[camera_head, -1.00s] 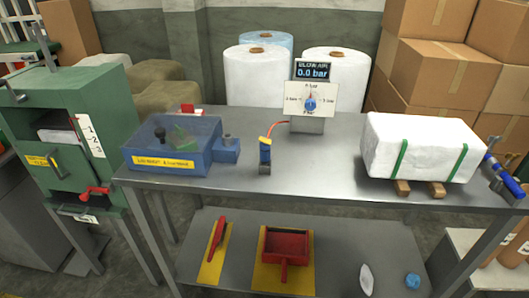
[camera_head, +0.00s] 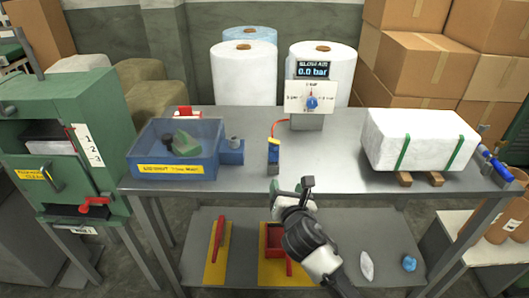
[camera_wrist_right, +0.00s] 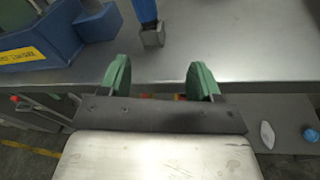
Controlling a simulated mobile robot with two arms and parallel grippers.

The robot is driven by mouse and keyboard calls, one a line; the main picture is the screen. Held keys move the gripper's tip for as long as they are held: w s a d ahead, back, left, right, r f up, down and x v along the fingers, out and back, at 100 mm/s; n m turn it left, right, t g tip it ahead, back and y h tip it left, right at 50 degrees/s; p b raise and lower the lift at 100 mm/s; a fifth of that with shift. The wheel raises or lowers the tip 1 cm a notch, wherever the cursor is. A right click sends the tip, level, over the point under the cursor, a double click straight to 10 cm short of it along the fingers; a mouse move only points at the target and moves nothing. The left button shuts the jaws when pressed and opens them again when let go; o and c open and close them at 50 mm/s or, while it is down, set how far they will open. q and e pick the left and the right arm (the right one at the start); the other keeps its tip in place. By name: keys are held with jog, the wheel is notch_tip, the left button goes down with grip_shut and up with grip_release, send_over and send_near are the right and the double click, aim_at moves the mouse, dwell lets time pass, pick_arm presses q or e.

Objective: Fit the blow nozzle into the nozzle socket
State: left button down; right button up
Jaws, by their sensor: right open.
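The blow nozzle (camera_head: 273,152) looks like a blue upright piece with a yellow top and a grey foot. It stands mid-table with a red hose behind it, and it also shows in the right wrist view (camera_wrist_right: 146,12). The likely nozzle socket is a blue block (camera_head: 231,156) with a grey round top, at the right side of the blue box; part of it shows in the right wrist view (camera_wrist_right: 100,24). My right gripper (camera_head: 289,186) is open and empty at the table's front edge, short of the nozzle. My left gripper is out of view.
The blue box (camera_head: 160,170), with clear upper walls, holds a green piece. A panel (camera_head: 309,97) reading 0.0 bar stands behind the nozzle. A white strapped block (camera_head: 422,140) lies right. A green cabinet (camera_head: 75,135) stands left.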

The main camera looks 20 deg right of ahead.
aim_at(275, 153)
jog(key=w+r+n, duration=0.1)
jog(key=w, duration=0.3)
jog(key=w+r+n+t, duration=0.1)
jog(key=w, duration=0.3)
jog(key=w+r+n, duration=0.1)
jog(key=w+n, duration=0.1)
jog(key=w, duration=0.2)
jog(key=shift+w+r+t, duration=0.1)
jog(key=shift+w+t, duration=0.2)
jog(key=shift+w, duration=0.1)
jog(key=shift+d, duration=0.1)
jog(key=c, duration=1)
jog(key=shift+r, duration=0.2)
